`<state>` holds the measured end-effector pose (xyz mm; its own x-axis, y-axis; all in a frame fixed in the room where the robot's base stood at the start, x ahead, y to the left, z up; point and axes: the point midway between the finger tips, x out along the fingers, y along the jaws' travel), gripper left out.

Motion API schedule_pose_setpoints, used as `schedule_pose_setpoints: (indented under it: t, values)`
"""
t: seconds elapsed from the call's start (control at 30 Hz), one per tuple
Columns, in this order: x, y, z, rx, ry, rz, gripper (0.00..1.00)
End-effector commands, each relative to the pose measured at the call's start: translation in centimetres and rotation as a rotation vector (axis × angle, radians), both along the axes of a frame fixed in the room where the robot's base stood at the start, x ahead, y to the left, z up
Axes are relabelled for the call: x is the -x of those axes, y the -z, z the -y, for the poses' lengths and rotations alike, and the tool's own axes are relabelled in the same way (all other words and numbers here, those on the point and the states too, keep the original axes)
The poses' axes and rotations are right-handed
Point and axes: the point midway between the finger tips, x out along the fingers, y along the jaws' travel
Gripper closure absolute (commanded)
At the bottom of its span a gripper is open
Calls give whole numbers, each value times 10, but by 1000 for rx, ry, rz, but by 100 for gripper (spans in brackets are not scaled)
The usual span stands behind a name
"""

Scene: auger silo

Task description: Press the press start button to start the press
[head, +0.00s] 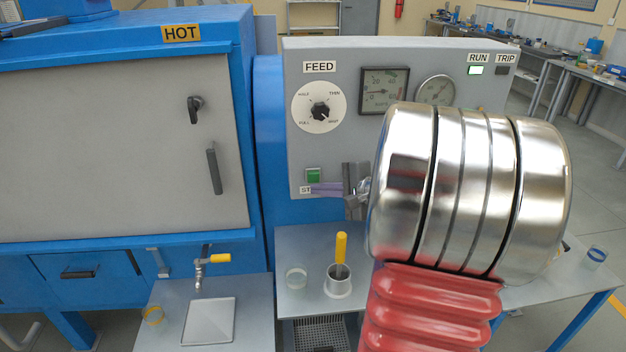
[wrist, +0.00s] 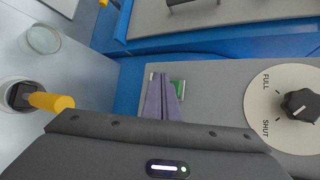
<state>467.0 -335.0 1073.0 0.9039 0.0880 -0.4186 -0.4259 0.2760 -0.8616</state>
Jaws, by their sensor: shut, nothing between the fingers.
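The green press start button (head: 313,175) is on the lower left of the grey control panel (head: 352,155), above a label partly hidden by my gripper. My gripper (head: 314,188) has purple fingers, shut and empty. Their tips are at the panel, just below the button in the head view. In the wrist view the fingers (wrist: 162,80) overlap part of the green button (wrist: 177,88). I cannot tell whether they touch it. The RUN lamp (head: 475,71) is lit pale green, and the TRIP lamp (head: 502,71) is dark.
The FEED knob (head: 320,111) and two gauges (head: 384,91) are higher on the panel. The blue HOT cabinet (head: 120,130) is left.

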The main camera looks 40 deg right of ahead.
Motion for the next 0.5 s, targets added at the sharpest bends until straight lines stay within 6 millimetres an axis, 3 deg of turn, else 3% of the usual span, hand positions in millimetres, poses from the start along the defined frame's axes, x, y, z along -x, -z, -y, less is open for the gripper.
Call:
schedule_pose_setpoints:
  t: [0.5]
  values:
    - [28,0,-19,0,0,1,100]
